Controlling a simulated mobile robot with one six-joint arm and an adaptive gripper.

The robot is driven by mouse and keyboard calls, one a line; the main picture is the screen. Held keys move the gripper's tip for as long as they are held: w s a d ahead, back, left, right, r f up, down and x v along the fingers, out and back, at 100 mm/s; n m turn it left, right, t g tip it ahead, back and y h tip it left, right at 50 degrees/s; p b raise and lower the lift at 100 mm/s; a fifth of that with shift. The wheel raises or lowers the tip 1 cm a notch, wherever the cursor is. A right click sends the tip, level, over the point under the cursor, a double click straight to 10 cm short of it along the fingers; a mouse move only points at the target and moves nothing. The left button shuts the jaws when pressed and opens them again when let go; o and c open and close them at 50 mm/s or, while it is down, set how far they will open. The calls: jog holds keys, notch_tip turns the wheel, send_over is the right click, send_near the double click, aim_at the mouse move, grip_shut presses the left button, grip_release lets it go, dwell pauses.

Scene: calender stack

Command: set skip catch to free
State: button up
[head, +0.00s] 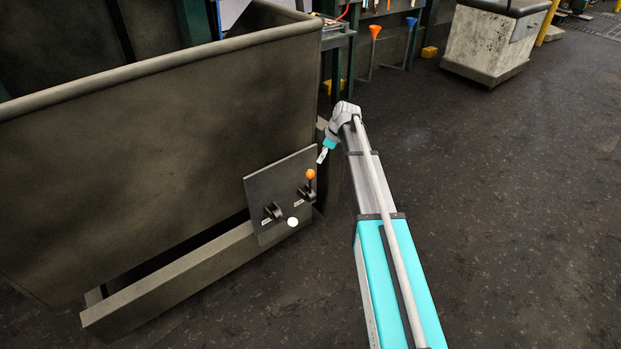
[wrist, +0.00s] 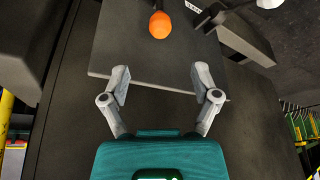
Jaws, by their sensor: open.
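The skip (head: 170,110) is a large grey metal bin at the left of the head view. A grey plate (head: 262,185) on its end carries the catch, a lever with an orange ball knob (head: 310,174) standing up from a dark bracket near a small label. The knob also shows at the top of the wrist view (wrist: 161,25). My gripper (head: 322,155) is beside the plate's upper right corner, apart from the knob. In the wrist view my gripper (wrist: 164,82) is open and empty, its fingers spread below the knob near the plate's edge.
A second dark bracket (head: 273,211) and a white disc (head: 292,221) sit lower on the plate. A bench with orange (head: 375,32) and blue funnels stands behind. A worn grey block (head: 492,42) stands at the back right. The floor at right is clear.

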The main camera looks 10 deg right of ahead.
aim_at(312, 171)
jog(key=shift+b+x, duration=5.3)
jog(key=shift+x, duration=0.75)
jog(key=shift+a, duration=0.1)
grip_shut()
